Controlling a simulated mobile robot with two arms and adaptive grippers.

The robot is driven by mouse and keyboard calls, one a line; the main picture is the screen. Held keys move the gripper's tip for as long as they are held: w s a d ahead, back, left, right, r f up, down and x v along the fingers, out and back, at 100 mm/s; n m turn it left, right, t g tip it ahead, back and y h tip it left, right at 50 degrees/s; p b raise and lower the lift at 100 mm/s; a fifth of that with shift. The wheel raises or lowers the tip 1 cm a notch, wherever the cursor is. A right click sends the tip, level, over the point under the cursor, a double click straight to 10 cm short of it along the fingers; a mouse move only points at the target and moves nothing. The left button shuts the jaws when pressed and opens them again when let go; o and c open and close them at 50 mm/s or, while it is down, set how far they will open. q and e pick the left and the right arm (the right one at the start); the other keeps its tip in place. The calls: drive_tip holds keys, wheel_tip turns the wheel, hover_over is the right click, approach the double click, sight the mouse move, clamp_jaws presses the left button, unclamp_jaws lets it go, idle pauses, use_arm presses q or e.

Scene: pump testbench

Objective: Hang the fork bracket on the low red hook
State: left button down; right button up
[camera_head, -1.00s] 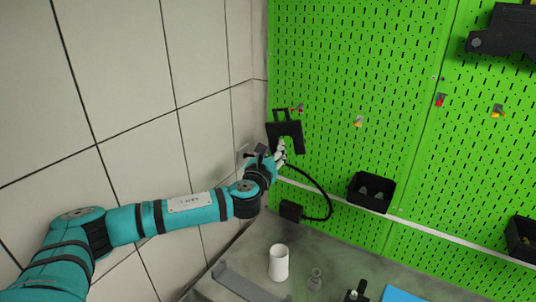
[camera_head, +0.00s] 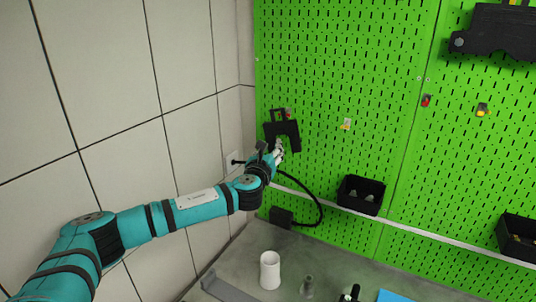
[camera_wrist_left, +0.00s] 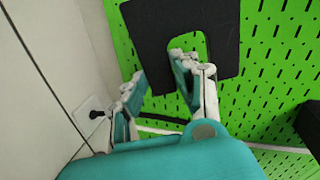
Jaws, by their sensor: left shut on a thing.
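The fork bracket (camera_head: 285,131) is a flat black plate with a notch at its bottom and a small open loop on top. It is upright in front of the green pegboard in the head view and fills the top of the wrist view (camera_wrist_left: 225,35). My left gripper (camera_head: 277,151) is shut on its lower left leg, one finger in the notch; the fingers also show in the wrist view (camera_wrist_left: 160,75). A red hook (camera_head: 288,113) shows just right of the loop, partly hidden. I cannot tell whether the loop touches it. My right gripper is not in view.
Another red hook (camera_head: 426,100) and yellow hooks (camera_head: 347,124) (camera_head: 482,110) are on the pegboard to the right. A black bin (camera_head: 361,195) sits on the rail. A white cup (camera_head: 270,270) stands on the bench. A tiled wall (camera_head: 130,100) is close on the left.

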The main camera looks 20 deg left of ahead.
use_arm(q)
drive_tip(key=shift+w+d+b, duration=0.15)
drive_tip(key=shift+w+b, duration=0.6)
drive_tip(key=shift+w, duration=0.7)
drive_tip(key=shift+w+f, duration=0.4)
drive_tip(key=shift+w, duration=0.15)
